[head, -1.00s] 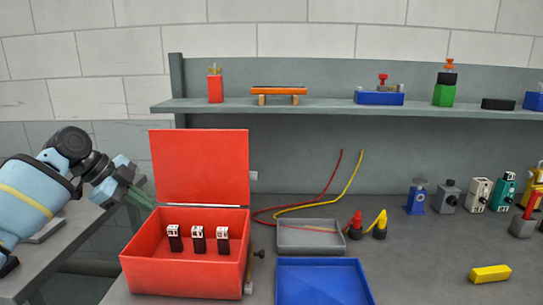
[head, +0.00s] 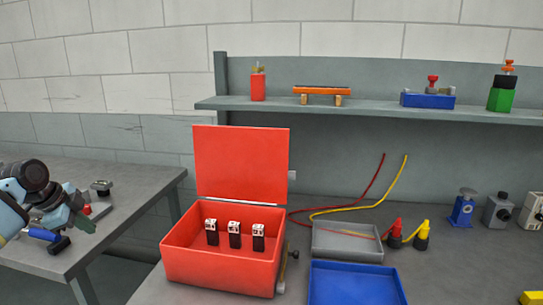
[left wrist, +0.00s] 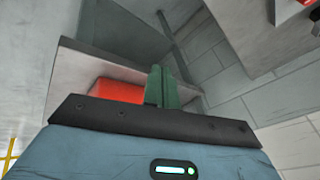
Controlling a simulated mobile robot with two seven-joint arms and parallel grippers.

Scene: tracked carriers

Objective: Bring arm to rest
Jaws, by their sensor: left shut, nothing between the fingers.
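My left gripper (head: 88,222) is at the far left of the head view, above the grey side table. Its green fingers also show in the left wrist view (left wrist: 162,88), closed together with nothing between them. The open red box (head: 222,265) stands on the main bench, well to the right of the gripper, and holds several small black and white blocks (head: 234,236). A red shape (left wrist: 118,91) shows beyond the fingers in the left wrist view. My right gripper is not in view.
The side table (head: 140,180) carries several small items at left. A gap separates it from the main bench. A blue tray (head: 355,285), a grey tray (head: 347,243) and red and yellow plugs stand right of the box. A shelf (head: 375,111) runs above.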

